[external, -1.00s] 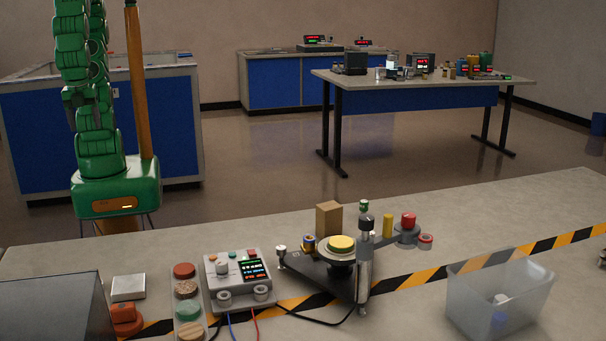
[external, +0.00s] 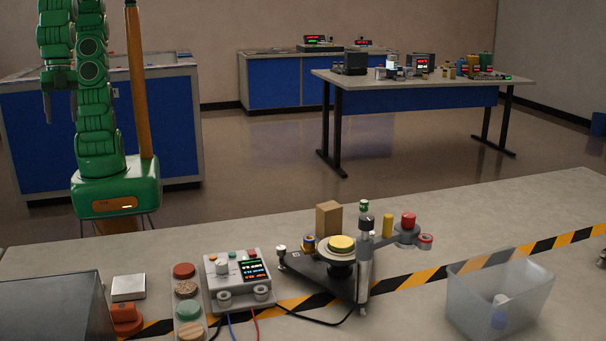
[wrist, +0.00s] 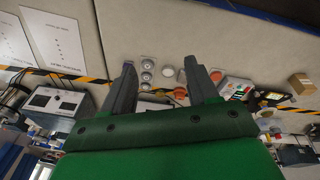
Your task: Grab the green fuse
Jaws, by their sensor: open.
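A small dark cylinder with a green top (external: 364,206) stands on the front bench behind the black tripod device; it is the only green fuse-like piece I can make out, and I cannot tell for sure that it is the fuse. Its lower part is hidden by the device's post. My gripper (external: 60,106) hangs at the far left, fingers down, well away from it. In the wrist view my gripper (wrist: 164,82) has its two fingers spread with nothing between them. I cannot pick out the green fuse in that view.
Around the green-topped piece are a tan block (external: 328,219), a yellow cylinder (external: 387,226), a red-topped part (external: 408,220) and the tripod device (external: 315,277). A control box (external: 238,281) with cables and a clear bin (external: 480,310) stand nearer. The bench's back right is clear.

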